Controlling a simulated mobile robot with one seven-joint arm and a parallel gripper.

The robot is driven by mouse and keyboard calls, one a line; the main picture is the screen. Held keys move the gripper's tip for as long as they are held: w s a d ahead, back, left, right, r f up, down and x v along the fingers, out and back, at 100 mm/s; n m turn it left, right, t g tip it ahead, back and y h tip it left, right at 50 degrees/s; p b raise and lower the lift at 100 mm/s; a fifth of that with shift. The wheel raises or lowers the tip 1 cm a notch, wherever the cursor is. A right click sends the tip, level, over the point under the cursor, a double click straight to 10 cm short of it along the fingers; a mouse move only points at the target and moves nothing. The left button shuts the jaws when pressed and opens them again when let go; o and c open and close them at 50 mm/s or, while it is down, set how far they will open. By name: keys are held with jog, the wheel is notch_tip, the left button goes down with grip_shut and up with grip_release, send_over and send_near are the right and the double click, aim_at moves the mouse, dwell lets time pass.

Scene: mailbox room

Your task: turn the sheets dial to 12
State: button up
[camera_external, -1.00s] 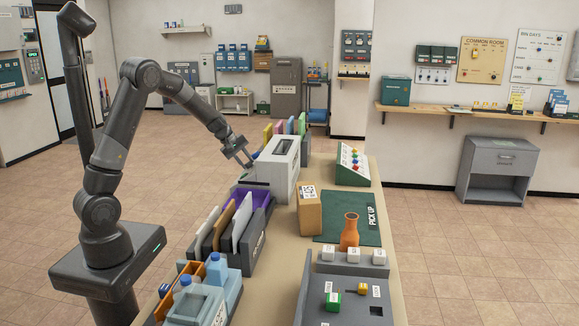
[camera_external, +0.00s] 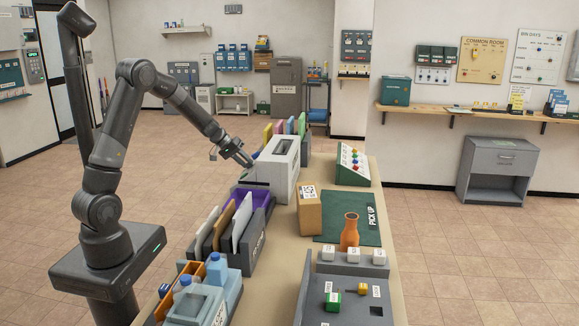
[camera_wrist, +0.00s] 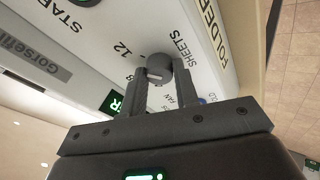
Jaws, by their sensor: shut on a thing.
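The sheets dial (camera_wrist: 157,70) is a small dark grey round knob on the pale panel of the white machine (camera_external: 289,176), beside the printed word SHEETS. The number 12 is printed to its upper left in the wrist view; other marks lie around it, partly hidden by my fingers. A light line shows on the knob's face, but I cannot tell exactly which mark it points to. My gripper (camera_wrist: 160,82) has one finger on each side of the knob and is shut on it. In the external view my gripper (camera_external: 245,161) is at the machine's left side, and the dial is hidden.
Open floor lies left of the table.

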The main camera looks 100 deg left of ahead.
jog(key=shift+m, duration=0.6)
jog(key=o, duration=1)
jog(key=v, duration=1)
jog(key=shift+s+r, duration=0.2)
jog(key=shift+s, duration=0.2)
